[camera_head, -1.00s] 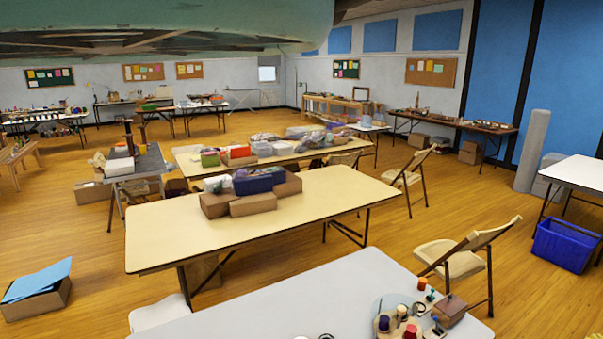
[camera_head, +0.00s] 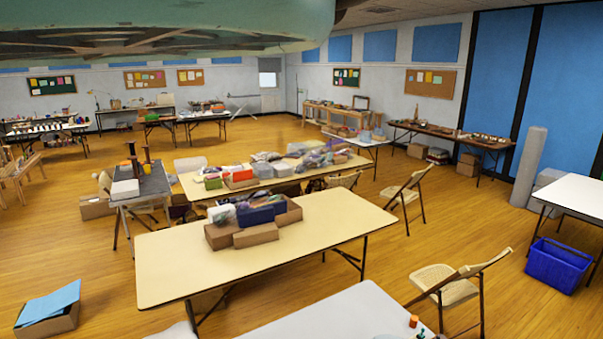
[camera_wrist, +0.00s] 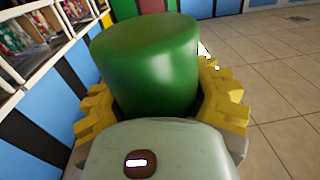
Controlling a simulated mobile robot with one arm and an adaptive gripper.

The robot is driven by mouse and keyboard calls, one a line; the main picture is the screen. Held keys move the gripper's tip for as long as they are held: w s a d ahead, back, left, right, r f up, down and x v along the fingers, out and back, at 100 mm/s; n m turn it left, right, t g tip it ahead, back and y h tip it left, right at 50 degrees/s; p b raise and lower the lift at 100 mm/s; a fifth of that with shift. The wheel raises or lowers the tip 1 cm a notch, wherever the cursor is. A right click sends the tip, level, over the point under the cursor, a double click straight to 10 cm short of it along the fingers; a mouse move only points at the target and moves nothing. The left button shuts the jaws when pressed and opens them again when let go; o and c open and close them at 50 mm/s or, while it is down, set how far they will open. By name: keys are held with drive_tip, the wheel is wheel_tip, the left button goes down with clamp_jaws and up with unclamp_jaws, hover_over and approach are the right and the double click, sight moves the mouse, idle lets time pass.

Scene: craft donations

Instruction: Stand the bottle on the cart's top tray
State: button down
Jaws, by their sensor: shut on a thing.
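The bottle (camera_wrist: 148,70) shows in the wrist view as a smooth green, round-sided body with a flat end; its other end is hidden. My gripper (camera_wrist: 158,100) is shut on it, with ridged yellow finger pads on its left and right sides. The bottle does not show in the head view, and neither does my gripper. I cannot make out a cart or its top tray for certain in either view.
In the head view, a long cream table (camera_head: 310,225) bears boxes. A pale table (camera_head: 330,318) stands at the bottom edge, with a folding chair (camera_head: 455,280) beside it. A blue bin (camera_head: 557,268) is on the floor at right. Wooden floor is open at left.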

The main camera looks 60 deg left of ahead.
drive_tip(key=shift+s+r+p, duration=0.15)
drive_tip(key=shift+r+p, duration=0.15)
drive_tip(key=shift+r, duration=0.35)
